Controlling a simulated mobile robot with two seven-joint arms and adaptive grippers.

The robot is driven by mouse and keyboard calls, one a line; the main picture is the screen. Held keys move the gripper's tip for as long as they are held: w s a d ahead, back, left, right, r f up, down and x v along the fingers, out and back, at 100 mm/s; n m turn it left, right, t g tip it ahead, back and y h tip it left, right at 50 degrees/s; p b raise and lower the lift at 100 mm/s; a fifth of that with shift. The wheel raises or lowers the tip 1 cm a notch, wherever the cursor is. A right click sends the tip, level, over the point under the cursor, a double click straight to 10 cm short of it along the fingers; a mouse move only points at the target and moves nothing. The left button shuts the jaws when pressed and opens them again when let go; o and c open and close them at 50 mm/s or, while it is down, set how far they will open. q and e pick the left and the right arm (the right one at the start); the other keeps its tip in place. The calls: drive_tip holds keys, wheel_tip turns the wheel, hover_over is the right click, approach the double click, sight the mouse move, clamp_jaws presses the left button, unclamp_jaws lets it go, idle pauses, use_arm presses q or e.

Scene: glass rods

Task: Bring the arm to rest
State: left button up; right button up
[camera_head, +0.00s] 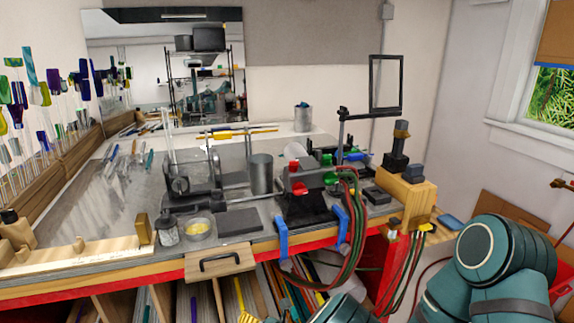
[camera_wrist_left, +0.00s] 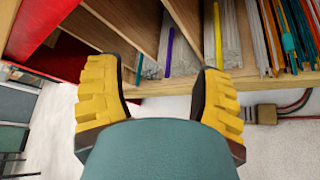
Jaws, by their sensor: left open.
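My left gripper (camera_wrist_left: 160,80) shows in the left wrist view with its two yellow ridged fingers spread wide apart. It is open, with nothing held between the fingers. A rounded teal link of my own body fills the lower middle of that view. Beyond the fingers are the wooden shelf compartments under the bench. In the head view, a small yellow piece shows at the bottom edge, too cut off to tell clearly. Teal links of my arm (camera_head: 500,262) fill the lower right. My right gripper is not in view.
The workbench (camera_head: 120,215) carries a torch (camera_head: 303,190), a metal can (camera_head: 261,173) and a wooden block (camera_head: 405,190). Hoses (camera_head: 352,235) hang over the front edge. Floor shows at left in the wrist view.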

use_arm(q)
drive_tip(key=s+a+f+n+g+h, duration=0.25)
drive_tip(key=s+f+n+g, duration=0.35)
drive_tip(key=s, duration=0.3)
drive_tip(key=s+a+f+n+g+h, duration=0.25)
drive_tip(key=s+f+n+g, duration=0.25)
drive_tip(key=s+n, duration=0.45)
drive_tip(key=s+d+r+n+g+h, duration=0.15)
drive_tip(key=s+d+n+h, duration=0.4)
drive_tip(key=n, duration=0.55)
drive_tip(key=r+n+t, duration=0.1)
drive_tip(key=n, duration=0.3)
drive_tip(key=a+r+n+t+h, duration=0.1)
drive_tip(key=r+n, duration=0.1)
drive_tip(key=n, duration=0.2)
drive_tip(key=a+r+n+t+h, duration=0.1)
drive_tip(key=r+n+t, duration=0.1)
drive_tip(key=n, duration=0.2)
drive_tip(key=shift+w+a+n+b, duration=0.15)
drive_tip(key=shift+w+n+b, duration=0.1)
drive_tip(key=shift+b, duration=0.15)
